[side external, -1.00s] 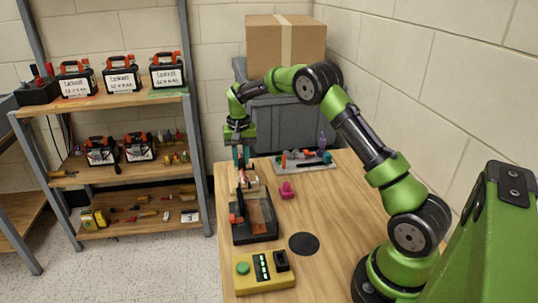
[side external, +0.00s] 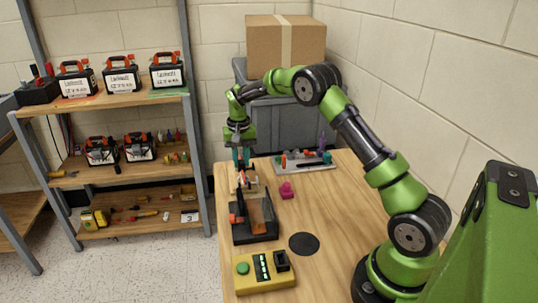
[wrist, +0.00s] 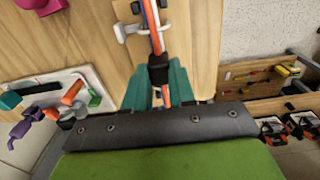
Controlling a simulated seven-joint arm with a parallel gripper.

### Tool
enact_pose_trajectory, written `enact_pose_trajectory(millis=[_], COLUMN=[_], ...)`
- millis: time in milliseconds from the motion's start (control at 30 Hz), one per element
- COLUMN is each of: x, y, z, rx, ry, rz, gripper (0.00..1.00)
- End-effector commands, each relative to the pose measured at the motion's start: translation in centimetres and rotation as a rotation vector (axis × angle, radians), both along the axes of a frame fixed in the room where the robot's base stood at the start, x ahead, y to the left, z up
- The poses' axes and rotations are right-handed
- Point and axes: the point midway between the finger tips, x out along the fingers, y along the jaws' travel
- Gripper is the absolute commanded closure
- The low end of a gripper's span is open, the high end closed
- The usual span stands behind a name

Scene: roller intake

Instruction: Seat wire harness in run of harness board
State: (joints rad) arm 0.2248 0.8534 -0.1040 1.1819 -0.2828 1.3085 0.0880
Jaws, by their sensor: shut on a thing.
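The wire harness (wrist: 157,40) is a bundle of orange, blue and white wires with a black sleeve (wrist: 159,72). My gripper (wrist: 158,88) has teal fingers, shut on the harness at or just below this sleeve. The light wooden harness board (wrist: 190,55) lies behind the bundle in the wrist view. A white clip (wrist: 125,33) stands on it, and the bundle runs at its prongs; I cannot tell how deep it sits. In the side view my gripper (side external: 241,161) is over the far end of the board (side external: 250,187), and the harness there is too small to make out.
A black stand with orange parts (side external: 256,236) is nearer on the table. A yellow button box (side external: 263,284), black disc (side external: 304,244) and magenta piece (side external: 287,191) are also there. A tray of tools (side external: 303,167) lies behind to the right.

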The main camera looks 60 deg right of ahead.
Motion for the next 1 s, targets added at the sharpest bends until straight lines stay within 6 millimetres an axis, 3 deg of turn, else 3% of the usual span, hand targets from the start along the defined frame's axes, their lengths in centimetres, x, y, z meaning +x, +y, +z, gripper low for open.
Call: enact_pose_trajectory(millis=[1000], x=[0.0], y=[0.0], z=[-2.1], rx=[0.0], ry=[0.0], rz=[0.0], gripper=[1.0])
